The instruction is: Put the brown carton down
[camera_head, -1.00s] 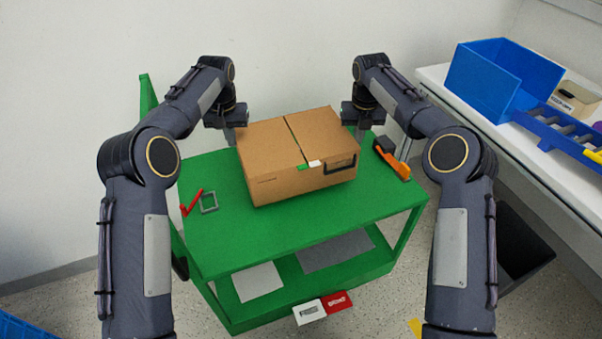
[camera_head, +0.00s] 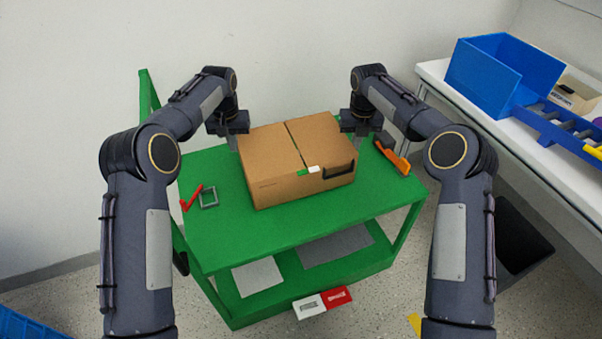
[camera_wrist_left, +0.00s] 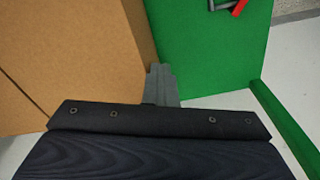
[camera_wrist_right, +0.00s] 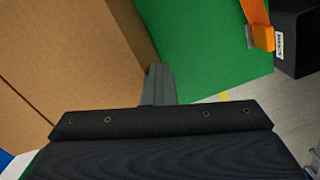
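The brown carton (camera_head: 300,165) sits on the green cart's top (camera_head: 220,235), level and with its underside apparently on the surface. My left gripper (camera_head: 233,143) is at the carton's left side and my right gripper (camera_head: 358,138) at its right side, both near the back. In the left wrist view, the shut fingers (camera_wrist_left: 161,84) are right beside the carton's edge (camera_wrist_left: 100,60). The right wrist view shows the same, with shut fingers (camera_wrist_right: 158,84) beside the carton (camera_wrist_right: 95,60). Nothing is between either pair of fingers. Whether they touch the carton is unclear.
A red item (camera_head: 190,199) and a grey square frame (camera_head: 208,197) lie left of the carton. An orange tool (camera_head: 392,156) lies to its right. A white table (camera_head: 560,165) with a blue bin (camera_head: 500,75) stands at right. The cart's front strip is clear.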

